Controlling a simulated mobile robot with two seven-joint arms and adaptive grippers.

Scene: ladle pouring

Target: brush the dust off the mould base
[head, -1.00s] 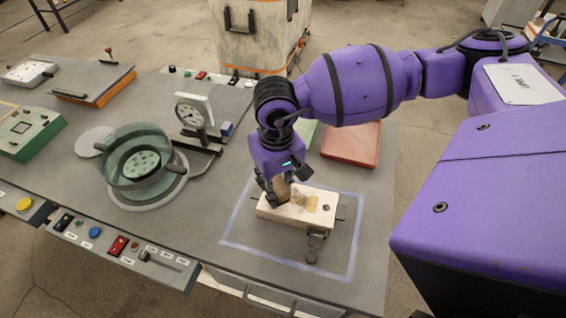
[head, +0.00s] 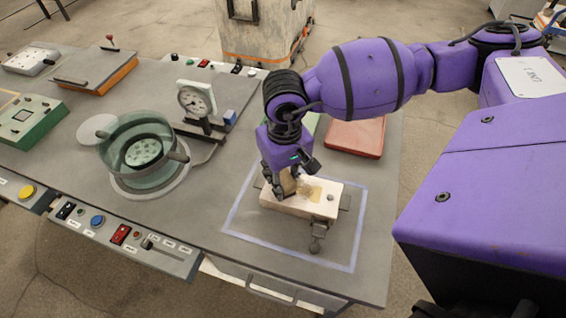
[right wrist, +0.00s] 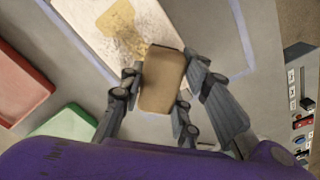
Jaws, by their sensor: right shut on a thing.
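The mould base (head: 322,208), a cream block, lies in the marked rectangle on the bench. Pale, brownish dust (head: 312,191) shows on its top. The block also shows in the right wrist view (right wrist: 150,22), with a tan patch and speckles beside the brush. My right gripper (head: 284,190) is shut on a brown brush (head: 289,181), over the left part of the block's top. The brush (right wrist: 162,82) sits between the fingers in the right wrist view. Its underside is hidden, so I cannot tell whether it touches the block. My left gripper is not in view.
A clamp (head: 317,232) stands at the block's front edge. A red tray (head: 355,138) and a partly hidden green one lie behind. A dial gauge (head: 195,101) and a round glass vessel (head: 142,153) stand left. The bench's right front is clear.

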